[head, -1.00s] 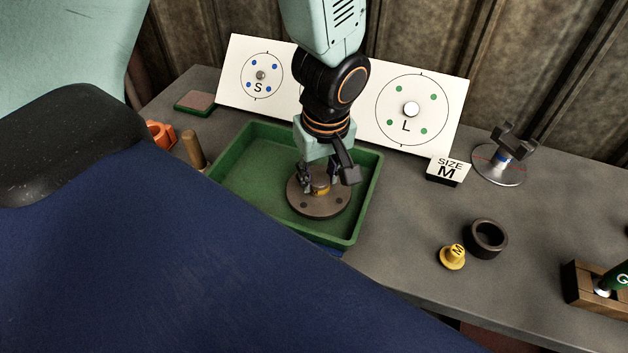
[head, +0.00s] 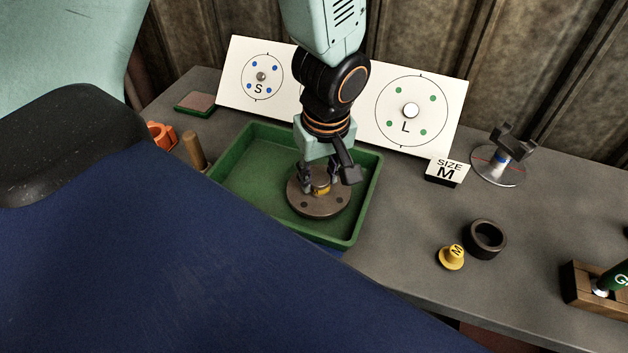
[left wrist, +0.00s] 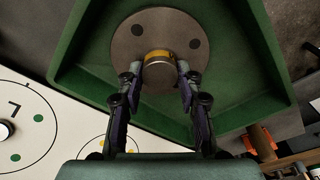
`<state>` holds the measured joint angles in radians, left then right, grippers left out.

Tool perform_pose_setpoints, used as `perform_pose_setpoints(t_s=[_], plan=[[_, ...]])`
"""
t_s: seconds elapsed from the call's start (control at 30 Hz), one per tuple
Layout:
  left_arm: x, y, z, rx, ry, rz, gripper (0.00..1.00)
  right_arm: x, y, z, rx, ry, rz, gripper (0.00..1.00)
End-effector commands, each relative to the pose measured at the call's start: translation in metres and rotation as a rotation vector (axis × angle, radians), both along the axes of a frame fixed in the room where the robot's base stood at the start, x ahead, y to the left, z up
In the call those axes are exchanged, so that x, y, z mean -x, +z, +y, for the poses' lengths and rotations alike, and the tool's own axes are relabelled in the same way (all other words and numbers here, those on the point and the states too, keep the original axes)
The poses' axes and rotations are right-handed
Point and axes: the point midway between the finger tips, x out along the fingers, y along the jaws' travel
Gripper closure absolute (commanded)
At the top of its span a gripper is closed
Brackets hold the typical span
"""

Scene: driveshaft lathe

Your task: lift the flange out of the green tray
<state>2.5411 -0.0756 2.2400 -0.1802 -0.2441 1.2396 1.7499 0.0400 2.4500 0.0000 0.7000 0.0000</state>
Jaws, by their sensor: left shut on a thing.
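The flange is a round brown-grey disc (head: 318,207) with dark bolt holes and a raised hub with a yellow band. It is in the right part of the green tray (head: 236,200). In the left wrist view the flange (left wrist: 128,48) lies flat against the tray floor as far as I can tell, with the tray wall (left wrist: 255,60) around it. My left gripper (head: 318,184) reaches down from above and is shut on the flange's hub; its two fingers also show on either side of the hub in the left wrist view (left wrist: 158,70). My right gripper is not in view.
Behind the tray stands a white board (head: 372,98) marked S and L. To the right are a SIZE M sign (head: 446,171), a yellow M plug (head: 451,257), a dark ring (head: 485,239) and a metal stand (head: 498,168). A wooden peg (head: 194,151) stands left of the tray.

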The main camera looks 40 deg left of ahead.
Motion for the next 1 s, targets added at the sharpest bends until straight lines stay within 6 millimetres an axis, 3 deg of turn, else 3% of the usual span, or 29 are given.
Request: perform_pose_setpoints(t_s=[1.0], plan=[[-0.001,0.033,0.000,0.000,0.000,-0.002,1.00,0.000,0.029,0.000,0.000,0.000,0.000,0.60]])
